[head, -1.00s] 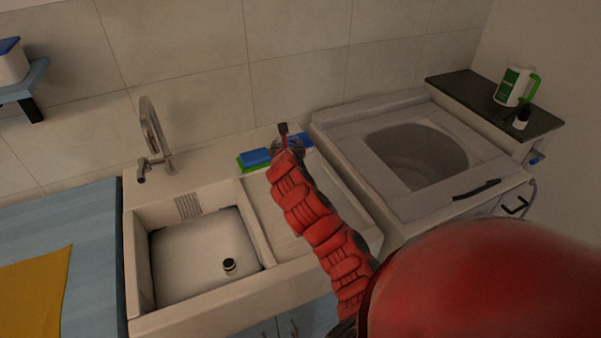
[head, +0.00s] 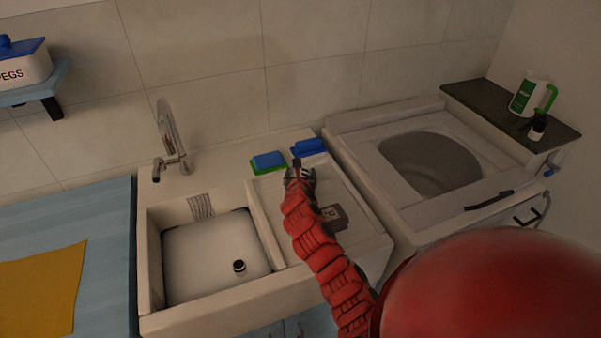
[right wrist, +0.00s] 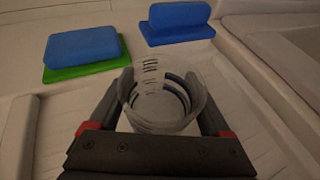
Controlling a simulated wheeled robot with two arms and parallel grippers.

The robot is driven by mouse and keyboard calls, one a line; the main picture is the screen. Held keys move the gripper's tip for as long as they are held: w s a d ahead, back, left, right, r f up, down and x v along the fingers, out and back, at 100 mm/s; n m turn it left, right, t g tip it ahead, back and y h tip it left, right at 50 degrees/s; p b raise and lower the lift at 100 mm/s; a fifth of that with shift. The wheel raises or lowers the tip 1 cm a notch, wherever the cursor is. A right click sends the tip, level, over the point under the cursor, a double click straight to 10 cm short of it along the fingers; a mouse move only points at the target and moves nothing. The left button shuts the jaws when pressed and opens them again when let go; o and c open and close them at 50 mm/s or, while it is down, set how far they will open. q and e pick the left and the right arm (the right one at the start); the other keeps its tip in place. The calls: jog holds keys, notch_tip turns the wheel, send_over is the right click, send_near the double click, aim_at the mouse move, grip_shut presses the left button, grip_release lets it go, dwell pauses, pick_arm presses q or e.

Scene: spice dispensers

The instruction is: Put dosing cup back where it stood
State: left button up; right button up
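The dosing cup (right wrist: 161,100) is a clear cup with dark markings. In the right wrist view it sits upright between the two dark fingers of my right gripper (right wrist: 160,115), which flank it closely and appear shut on it. In the head view my red right arm reaches over the drainboard (head: 355,197), and my right gripper (head: 298,172) is just in front of the blue sponges. I cannot make out the cup in the head view. The gap between cup and drainboard cannot be told. My left gripper is not in view.
A blue-and-green sponge (head: 268,161) and a blue sponge (head: 309,147) lie at the drainboard's back. A dark square thing (head: 333,217) is partly behind my arm. The sink basin (head: 215,255) is left, the washer (head: 440,160) right. A jug (head: 530,95) stands on the dark shelf.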

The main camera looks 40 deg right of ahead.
jog(key=shift+o, duration=1.1)
jog(key=shift+r, duration=0.2)
jog(key=b+v, duration=0.1)
jog(key=v, duration=1)
jog(key=shift+s+a+r, duration=0.15)
jog(key=shift+s+a, duration=0.1)
jog(key=shift+a, duration=0.05)
jog(key=shift+s, duration=0.1)
